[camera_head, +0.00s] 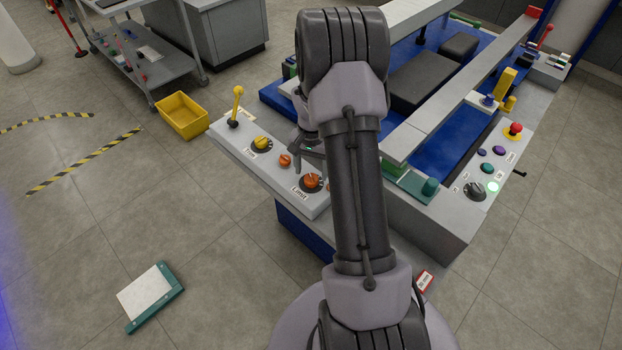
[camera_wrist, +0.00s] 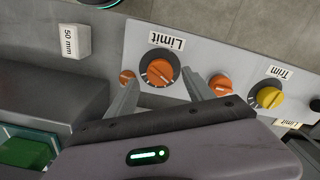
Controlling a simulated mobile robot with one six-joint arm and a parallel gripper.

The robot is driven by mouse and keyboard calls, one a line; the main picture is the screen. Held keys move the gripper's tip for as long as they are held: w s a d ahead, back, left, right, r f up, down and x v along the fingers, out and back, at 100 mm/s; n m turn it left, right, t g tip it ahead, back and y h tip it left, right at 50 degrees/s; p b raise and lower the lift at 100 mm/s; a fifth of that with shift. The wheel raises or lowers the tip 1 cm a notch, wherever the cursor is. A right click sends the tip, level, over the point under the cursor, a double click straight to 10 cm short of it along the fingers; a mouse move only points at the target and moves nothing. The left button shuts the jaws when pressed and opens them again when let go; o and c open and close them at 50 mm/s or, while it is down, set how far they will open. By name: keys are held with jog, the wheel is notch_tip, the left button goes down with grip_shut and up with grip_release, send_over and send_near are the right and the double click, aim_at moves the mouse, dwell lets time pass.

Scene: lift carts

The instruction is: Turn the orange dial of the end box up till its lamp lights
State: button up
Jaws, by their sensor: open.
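The end box (camera_head: 222,133) is a pale panel left of my arm in the head view. Its orange dial (camera_head: 312,181), labelled Limit, shows in the wrist view (camera_wrist: 160,68) with a dark ring around it. My gripper (camera_wrist: 161,78) is open, with the dial between its two fingertips in the picture. I cannot tell whether the fingers are level with the dial or above it; no grip on it shows. A small orange round piece (camera_wrist: 126,77) sits beside the dial, partly behind a finger. I see no clear glow on it. My arm hides part of the box.
A smaller orange knob (camera_wrist: 221,85) and the yellow Trim dial (camera_wrist: 268,97) sit on the same panel. A yellow lever (camera_head: 237,103) rises at its far end. The right-hand panel carries a lit green lamp (camera_head: 493,187) and a red button (camera_head: 515,129). Left floor is mostly open.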

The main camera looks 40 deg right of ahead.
notch_tip(320, 180, down, 2)
jog(key=shift+f, duration=0.15)
grip_shut()
jog(key=shift+m+b, duration=0.3)
jog(key=shift+m, duration=0.1)
jog(key=shift+m+b, duration=0.55)
jog(key=shift+m, duration=1.95)
